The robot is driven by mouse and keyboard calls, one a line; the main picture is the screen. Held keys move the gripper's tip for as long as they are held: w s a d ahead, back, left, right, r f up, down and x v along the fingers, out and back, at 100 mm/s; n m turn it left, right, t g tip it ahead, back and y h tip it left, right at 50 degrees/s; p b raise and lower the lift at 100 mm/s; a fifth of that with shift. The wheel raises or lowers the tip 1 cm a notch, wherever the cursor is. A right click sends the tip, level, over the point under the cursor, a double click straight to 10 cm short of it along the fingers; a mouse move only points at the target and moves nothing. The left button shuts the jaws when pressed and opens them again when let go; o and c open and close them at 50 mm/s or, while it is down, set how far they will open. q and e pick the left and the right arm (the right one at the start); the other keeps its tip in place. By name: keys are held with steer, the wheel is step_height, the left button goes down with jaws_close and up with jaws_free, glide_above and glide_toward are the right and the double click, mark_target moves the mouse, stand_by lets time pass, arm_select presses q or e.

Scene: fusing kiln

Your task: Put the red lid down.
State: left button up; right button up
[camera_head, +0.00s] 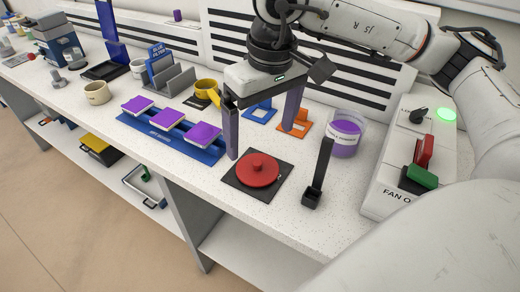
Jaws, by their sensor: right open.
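The red lid (258,173) is round and has a small knob on top. It lies flat on a dark square mat (240,190) near the front edge of the counter. My right gripper (262,142) is open and empty, with its fingers pointing down. Its left finger hangs by the far left side of the lid in the picture, and its right finger is farther back. The gripper appears apart from the lid. My left gripper is not in view.
A black upright holder (318,175) stands right of the mat. A jar of purple material (345,137) and a switch panel (392,165) are farther right. A blue rack (172,140) with purple-topped blocks lies left. Orange (297,127) and blue (260,112) stands sit behind.

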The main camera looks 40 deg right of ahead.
steer(key=shift+s+r, duration=0.2)
steer(key=shift+r, duration=1.35)
